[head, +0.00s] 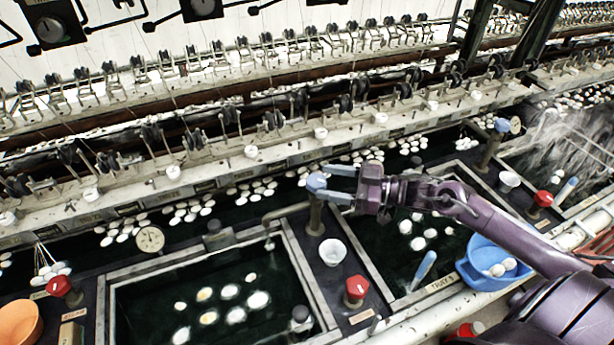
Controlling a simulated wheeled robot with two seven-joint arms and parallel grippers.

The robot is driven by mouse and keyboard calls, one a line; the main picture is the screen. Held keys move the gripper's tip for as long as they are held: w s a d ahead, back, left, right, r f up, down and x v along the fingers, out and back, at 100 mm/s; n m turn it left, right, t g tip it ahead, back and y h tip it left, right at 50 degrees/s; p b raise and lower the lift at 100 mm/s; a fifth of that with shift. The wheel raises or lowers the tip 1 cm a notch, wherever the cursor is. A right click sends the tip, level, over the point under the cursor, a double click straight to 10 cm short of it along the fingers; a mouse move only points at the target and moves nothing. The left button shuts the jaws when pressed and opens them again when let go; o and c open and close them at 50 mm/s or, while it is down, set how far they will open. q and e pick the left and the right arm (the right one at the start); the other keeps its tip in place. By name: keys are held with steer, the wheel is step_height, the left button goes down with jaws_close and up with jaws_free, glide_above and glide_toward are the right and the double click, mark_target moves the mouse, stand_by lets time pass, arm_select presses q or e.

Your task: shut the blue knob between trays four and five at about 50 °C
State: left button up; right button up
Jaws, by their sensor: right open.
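A blue knob (316,182) tops a brown post on the dark strip between two sunken trays, the left tray (108,298) and the right tray (381,290). My right gripper (326,183) comes in from the right and is open. Its two pale blue fingers reach to the knob, one on the far side and one on the near side; I cannot tell whether they touch it. A label on the right tray's front edge is too small to read surely. My left gripper is out of view.
A blue basin (487,263) with cocoons lies under my right forearm. Another blue knob (502,125) stands farther right, near steam. Reeling machinery runs along the back.

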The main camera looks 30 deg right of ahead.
mark_target(309, 178)
steer(key=x, duration=0.4)
steer(key=shift+w+a+p, duration=0.2)
steer(key=shift+w+p, duration=0.15)
steer(key=shift+w+a, duration=0.15)
steer(key=shift+a, duration=0.2)
steer(key=c, duration=1)
